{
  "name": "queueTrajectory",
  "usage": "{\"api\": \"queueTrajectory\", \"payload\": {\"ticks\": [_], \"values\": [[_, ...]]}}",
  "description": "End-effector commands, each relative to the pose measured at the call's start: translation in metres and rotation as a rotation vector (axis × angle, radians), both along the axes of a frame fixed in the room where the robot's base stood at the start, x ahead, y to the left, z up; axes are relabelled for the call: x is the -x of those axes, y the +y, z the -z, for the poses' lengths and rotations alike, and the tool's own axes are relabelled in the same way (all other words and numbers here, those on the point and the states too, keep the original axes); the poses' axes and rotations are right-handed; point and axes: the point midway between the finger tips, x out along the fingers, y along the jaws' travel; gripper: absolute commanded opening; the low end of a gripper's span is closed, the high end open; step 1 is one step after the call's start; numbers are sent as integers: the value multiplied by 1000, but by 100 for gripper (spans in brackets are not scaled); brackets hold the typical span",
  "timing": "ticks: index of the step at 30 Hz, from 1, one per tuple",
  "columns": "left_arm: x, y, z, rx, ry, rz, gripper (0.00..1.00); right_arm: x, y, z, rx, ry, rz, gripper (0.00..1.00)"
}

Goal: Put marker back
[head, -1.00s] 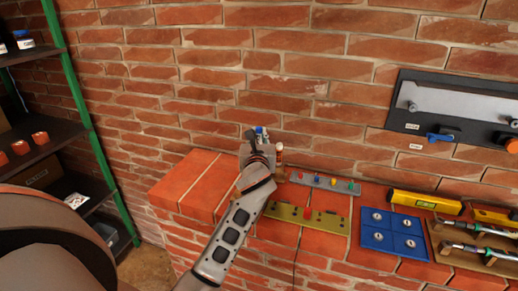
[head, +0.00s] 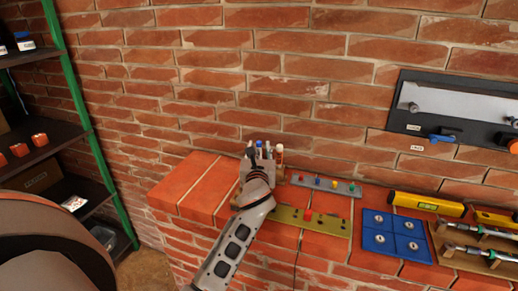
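Several upright markers (head: 268,150) with blue, white and orange ends stand in a cluster at the back of the brick ledge, close to the wall. Whatever holds them is mostly hidden behind my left gripper. My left gripper (head: 250,158) is just in front of and left of the cluster, with its dark fingers pointing up and toward the wall. I cannot tell whether its fingers are apart or whether a marker is between them. My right gripper is not in view.
A grey strip with coloured pegs (head: 326,185) and an olive strip (head: 308,219) lie right of the gripper. Further right are a blue tray (head: 377,239), a yellow level (head: 427,204) and a wooden rack (head: 470,259). A dark panel (head: 460,108) hangs on the wall. Shelves stand left.

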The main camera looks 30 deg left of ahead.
Motion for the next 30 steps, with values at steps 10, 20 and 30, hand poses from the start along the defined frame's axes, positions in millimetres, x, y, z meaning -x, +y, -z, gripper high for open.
{"api": "queueTrajectory", "payload": {"ticks": [10,20,30], "values": [[6,-4,-3,1,1,0,29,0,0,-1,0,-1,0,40],[60,-37,-2,2,1,1,29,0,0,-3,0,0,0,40],[99,-61,-3,0,0,0,29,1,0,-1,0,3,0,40]]}}
